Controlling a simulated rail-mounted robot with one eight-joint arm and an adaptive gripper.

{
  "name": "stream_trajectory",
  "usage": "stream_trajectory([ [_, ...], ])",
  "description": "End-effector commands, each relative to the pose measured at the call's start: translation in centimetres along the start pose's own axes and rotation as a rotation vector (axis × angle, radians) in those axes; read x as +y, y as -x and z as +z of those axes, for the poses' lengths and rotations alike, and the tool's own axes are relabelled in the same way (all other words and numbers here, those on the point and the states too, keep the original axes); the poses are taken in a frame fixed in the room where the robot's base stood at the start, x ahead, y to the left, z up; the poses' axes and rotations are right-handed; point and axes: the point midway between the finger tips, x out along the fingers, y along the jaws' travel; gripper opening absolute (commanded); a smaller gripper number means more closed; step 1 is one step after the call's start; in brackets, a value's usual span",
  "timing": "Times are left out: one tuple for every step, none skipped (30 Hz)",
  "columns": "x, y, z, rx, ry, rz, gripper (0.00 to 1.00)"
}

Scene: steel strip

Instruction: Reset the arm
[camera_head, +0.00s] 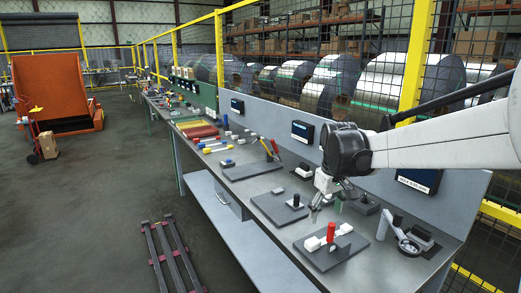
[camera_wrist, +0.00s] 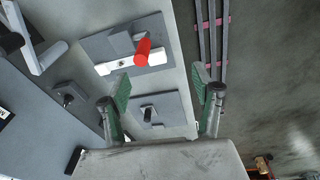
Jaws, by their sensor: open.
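My gripper (camera_head: 322,205) hangs from my arm over the near part of the workbench (camera_head: 237,187). In the wrist view my gripper (camera_wrist: 165,92) shows two green-padded fingers spread wide apart with nothing between them. Beyond the fingertips is a grey plate with a white bar and a red upright handle (camera_wrist: 143,48). The same red handle (camera_head: 331,231) shows in the head view, in front of and below my gripper. A second grey plate with a dark peg (camera_wrist: 148,113) lies below the spread fingers in the wrist view.
A magnifier-like stand (camera_head: 408,246) stands at the bench's near right. A grey back panel (camera_head: 262,121) and wire fence run behind the bench. Coloured bars (camera_head: 197,130) and small parts lie farther along. Dark rails (camera_head: 172,255) lie on the floor at left, with open floor beyond.

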Motion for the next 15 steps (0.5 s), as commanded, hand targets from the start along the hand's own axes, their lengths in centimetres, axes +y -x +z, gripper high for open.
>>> stream_trajectory([
  [-0.5,0.9,1.2,0.016,-0.015,0.007,0.62],
  [-0.8,1.4,1.8,0.027,-0.024,0.011,0.62],
  [-1.1,2.0,2.6,0.040,-0.038,0.016,0.62],
  [-1.4,2.5,3.2,0.052,-0.047,0.021,0.62],
  [-1.6,2.9,3.8,0.062,-0.056,0.024,0.62],
  [-2.0,3.5,4.6,0.076,-0.070,0.029,0.62],
  [-2.2,3.8,5.2,0.087,-0.079,0.033,0.62],
  [-2.5,4.2,5.9,0.097,-0.088,0.036,0.62],
  [-2.9,4.6,6.7,0.113,-0.102,0.041,0.62],
  [-3.2,4.9,7.4,0.123,-0.111,0.044,0.62],
  [-3.4,5.2,8.0,0.134,-0.120,0.048,0.62],
  [-3.8,5.5,8.8,0.149,-0.134,0.052,0.62],
  [-4.1,5.8,9.5,0.159,-0.143,0.055,0.62],
  [-4.4,6.0,10.2,0.171,-0.153,0.058,0.62],
  [-4.8,6.3,11.1,0.185,-0.166,0.061,0.62],
])
